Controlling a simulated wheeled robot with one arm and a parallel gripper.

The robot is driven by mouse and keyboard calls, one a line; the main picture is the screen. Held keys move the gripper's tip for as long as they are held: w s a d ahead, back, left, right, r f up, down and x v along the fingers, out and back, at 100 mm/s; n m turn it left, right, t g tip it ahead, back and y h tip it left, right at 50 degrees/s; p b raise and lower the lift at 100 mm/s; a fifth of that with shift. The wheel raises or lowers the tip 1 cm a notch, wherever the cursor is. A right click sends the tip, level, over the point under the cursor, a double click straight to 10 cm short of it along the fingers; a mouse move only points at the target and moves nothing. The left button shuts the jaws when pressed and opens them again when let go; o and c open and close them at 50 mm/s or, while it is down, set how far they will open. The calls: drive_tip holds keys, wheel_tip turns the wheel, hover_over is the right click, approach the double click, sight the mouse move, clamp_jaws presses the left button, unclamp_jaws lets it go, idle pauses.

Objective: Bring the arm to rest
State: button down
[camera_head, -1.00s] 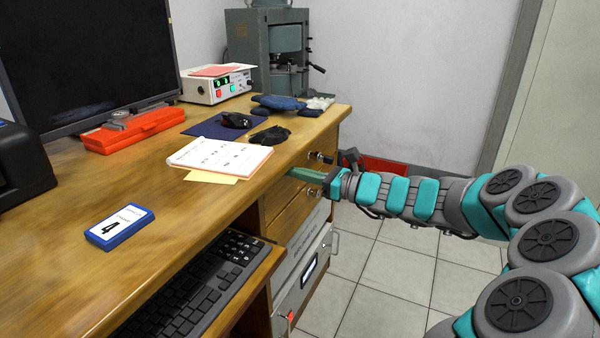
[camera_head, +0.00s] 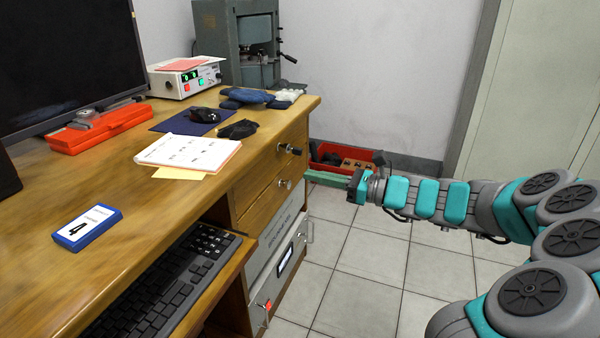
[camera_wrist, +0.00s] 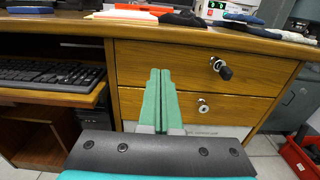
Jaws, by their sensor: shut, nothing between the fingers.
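My gripper (camera_head: 328,179) is in the head view, stretched out to the left in front of the desk's drawers. Its green fingers are shut with nothing between them. It also shows in the wrist view (camera_wrist: 159,85), with the two fingers side by side. Behind the fingers are the upper drawer (camera_wrist: 180,75) and lower drawer (camera_wrist: 225,107), both closed. The fingers look apart from the drawer fronts, though the exact distance is hard to tell. My arm reaches in from the right, over the tiled floor.
A keyboard (camera_head: 165,285) lies on a pulled-out tray. A red crate (camera_head: 325,153) stands on the floor behind the gripper. Tiled floor (camera_head: 370,255) is free.

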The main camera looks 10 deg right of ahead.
drive_tip(key=s+a+f+n+g+h, duration=0.25)
drive_tip(key=s+a+n+g, duration=0.25)
drive_tip(key=s+a+n, duration=0.4)
drive_tip(key=s+a+f+n+g+h, duration=0.25)
drive_tip(key=s+a+n+g, duration=0.45)
drive_tip(key=s, duration=0.5)
drive_tip(key=s+d+f+n+h, duration=0.3)
drive_tip(key=s+d, duration=0.3)
drive_tip(key=s, duration=0.2)
drive_tip(key=s+d+f+n+h, duration=0.3)
drive_tip(key=s+d+n+h, duration=0.3)
drive_tip(key=s, duration=0.3)
drive_tip(key=shift+s+h+p, duration=0.25)
drive_tip(key=shift+h+p, duration=0.05)
